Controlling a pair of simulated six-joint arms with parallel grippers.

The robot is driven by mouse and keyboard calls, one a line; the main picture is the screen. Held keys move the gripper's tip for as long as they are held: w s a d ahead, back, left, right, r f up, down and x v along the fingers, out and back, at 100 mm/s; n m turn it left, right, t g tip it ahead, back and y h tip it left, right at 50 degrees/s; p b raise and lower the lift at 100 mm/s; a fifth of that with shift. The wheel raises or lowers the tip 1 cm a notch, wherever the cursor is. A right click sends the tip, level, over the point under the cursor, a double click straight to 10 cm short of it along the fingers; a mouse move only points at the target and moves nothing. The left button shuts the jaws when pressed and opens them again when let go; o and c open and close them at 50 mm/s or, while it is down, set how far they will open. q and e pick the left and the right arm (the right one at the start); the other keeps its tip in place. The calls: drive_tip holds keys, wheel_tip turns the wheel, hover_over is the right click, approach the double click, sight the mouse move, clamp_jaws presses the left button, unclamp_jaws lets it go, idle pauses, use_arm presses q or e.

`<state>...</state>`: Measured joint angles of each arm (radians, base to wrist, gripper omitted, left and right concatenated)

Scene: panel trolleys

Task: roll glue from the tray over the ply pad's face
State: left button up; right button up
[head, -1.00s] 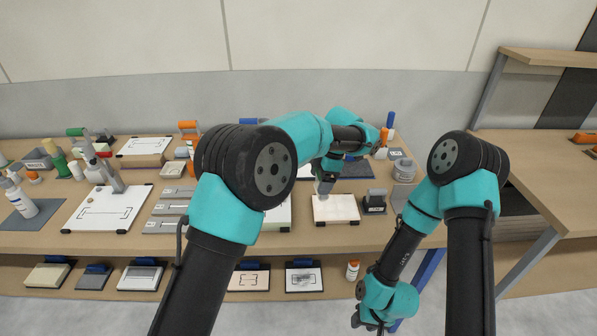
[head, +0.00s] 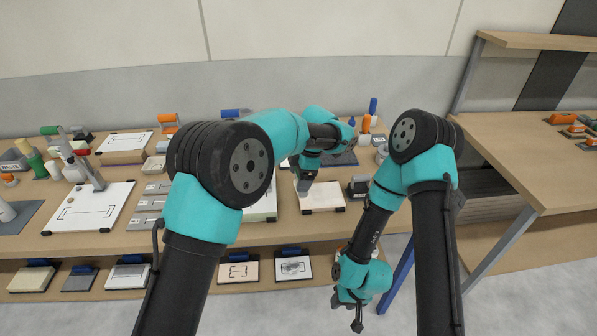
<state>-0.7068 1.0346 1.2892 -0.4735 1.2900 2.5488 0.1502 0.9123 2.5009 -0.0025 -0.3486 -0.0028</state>
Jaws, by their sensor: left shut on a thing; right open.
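A pale ply pad (head: 325,197) with dark corner pieces lies flat near the bench's front edge, right of centre. My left gripper (head: 304,181) is over its left part, pointing down, and is shut on a small grey tool, likely the roller (head: 303,189). The roller is at or just above the pad's face; I cannot tell whether it touches. The gripper's fingers are mostly hidden. I cannot pick out the glue tray with certainty; my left arm covers part of the bench. My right gripper (head: 352,312) hangs open and empty in front of the bench, low down.
A dark block-like holder (head: 358,187) stands just right of the pad. A white board with a clamp (head: 90,208) and grey plates (head: 150,205) lie to the left. Boards fill the lower shelf (head: 215,278). Another bench (head: 530,150) stands at the right.

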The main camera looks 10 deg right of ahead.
use_arm(q)
drive_tip(key=shift+f, duration=2.4)
drive_tip(key=shift+d+f, duration=0.1)
drive_tip(key=shift+f, duration=0.3)
drive_tip(key=shift+s+d, duration=0.2)
drive_tip(key=shift+d, duration=1.75)
drive_tip(key=shift+c, duration=0.4)
drive_tip(key=shift+a, duration=0.35)
drive_tip(key=a, duration=0.3)
drive_tip(key=shift+w+a, duration=0.1)
drive_tip(key=shift+w, duration=0.1)
drive_tip(key=shift+a+r, duration=0.2)
drive_tip(key=shift+d+r, duration=0.1)
drive_tip(key=shift+r, duration=3.7)
drive_tip(key=shift+r, duration=0.15)
